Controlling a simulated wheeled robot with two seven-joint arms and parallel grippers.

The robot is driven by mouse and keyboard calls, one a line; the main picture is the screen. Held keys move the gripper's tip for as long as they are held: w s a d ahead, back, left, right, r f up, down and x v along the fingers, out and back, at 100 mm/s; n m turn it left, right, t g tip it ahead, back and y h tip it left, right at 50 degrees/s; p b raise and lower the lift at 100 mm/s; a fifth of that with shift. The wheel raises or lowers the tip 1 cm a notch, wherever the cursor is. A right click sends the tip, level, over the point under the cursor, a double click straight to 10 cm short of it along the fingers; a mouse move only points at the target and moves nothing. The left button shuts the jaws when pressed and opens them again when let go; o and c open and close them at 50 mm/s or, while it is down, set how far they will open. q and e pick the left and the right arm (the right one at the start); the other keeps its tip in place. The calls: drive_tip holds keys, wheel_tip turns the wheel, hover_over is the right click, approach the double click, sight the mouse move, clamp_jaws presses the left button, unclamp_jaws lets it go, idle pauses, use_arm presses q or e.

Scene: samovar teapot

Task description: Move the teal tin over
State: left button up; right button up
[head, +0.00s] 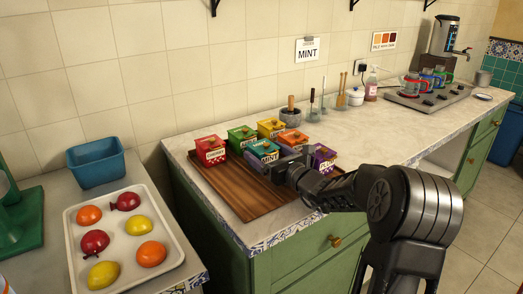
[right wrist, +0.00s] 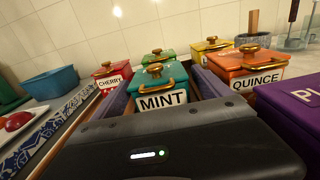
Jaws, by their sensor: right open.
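The teal tin (head: 262,149), with a brass knob and a MINT label, stands on the wooden board (head: 243,198) among other tins. It also shows in the right wrist view (right wrist: 163,84), straight ahead of my right gripper. My right gripper (head: 277,160) is open, with one finger on each side of the teal tin, low near the board. I cannot tell whether the fingers touch it. The gripper hides part of the tin's lower front in the head view. My left gripper is out of view.
Close around stand a red CHERRY tin (head: 210,150), a green tin (head: 241,137), a yellow tin (head: 270,128), an orange QUINCE tin (head: 293,137) and a purple tin (head: 323,157). A mortar (head: 290,117) stands behind. The board's front left is bare.

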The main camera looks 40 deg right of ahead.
drive_tip(key=s, duration=0.9)
drive_tip(key=shift+s+a, duration=0.1)
drive_tip(key=shift+a, duration=0.05)
drive_tip(key=shift+s, duration=0.2)
idle(0.3)
